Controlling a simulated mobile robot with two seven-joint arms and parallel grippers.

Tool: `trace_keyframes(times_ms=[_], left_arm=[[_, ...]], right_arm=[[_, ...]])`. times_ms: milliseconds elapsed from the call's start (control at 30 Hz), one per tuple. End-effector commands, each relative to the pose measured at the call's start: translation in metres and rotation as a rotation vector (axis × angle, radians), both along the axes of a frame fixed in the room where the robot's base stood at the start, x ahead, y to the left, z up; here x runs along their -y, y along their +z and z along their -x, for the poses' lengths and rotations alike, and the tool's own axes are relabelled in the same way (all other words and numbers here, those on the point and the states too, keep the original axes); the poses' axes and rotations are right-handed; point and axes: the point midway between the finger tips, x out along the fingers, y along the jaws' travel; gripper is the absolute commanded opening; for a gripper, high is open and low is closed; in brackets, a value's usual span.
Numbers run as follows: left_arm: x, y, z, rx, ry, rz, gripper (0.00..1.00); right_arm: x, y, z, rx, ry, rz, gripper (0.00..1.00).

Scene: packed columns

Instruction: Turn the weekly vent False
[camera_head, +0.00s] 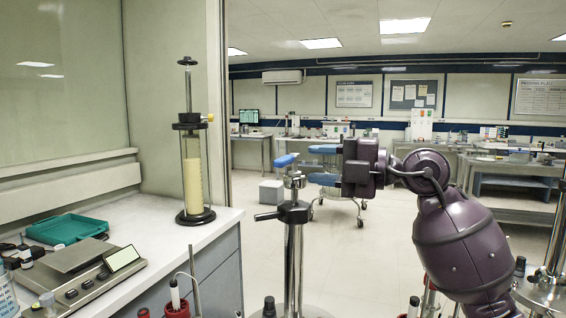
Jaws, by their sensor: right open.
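No part that I can see is readably labelled as the weekly vent. A glass column (193,170) with a pale yellow packing stands upright on the left bench, on a black round base. Its black top cap (188,125) has a small yellow knob (209,117) on its right side and a metal rod above. My right gripper (351,170) is open and empty in mid-air, right of the column and well apart from it. Its fingertips are small and hard to make out. My left gripper is out of view.
A metal post (294,250) with a black side handle (268,216) stands at front centre, left of my right gripper. A balance (75,270) and a green tray (67,230) lie on the left bench (215,222). Blue-padded chairs (322,180) stand behind; open floor (400,230) lies beyond.

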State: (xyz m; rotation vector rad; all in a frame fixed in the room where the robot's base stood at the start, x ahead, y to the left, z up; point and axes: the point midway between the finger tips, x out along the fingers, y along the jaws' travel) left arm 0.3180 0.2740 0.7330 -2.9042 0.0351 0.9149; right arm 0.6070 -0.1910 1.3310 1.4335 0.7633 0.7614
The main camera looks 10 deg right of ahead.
Motion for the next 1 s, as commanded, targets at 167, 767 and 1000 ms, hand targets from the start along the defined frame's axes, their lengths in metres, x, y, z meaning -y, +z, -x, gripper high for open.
trace_keyframes(times_ms=[167, 767, 1000], left_arm=[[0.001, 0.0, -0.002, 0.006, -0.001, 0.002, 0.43], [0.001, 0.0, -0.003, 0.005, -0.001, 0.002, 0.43], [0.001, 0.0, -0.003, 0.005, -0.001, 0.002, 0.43]], right_arm=[[-0.027, 0.0, -0.018, -0.001, 0.003, -0.003, 0.4], [-0.058, 0.0, -0.039, 0.001, 0.0, 0.0, 0.4], [-0.058, 0.0, -0.039, 0.001, 0.0, 0.0, 0.17]])
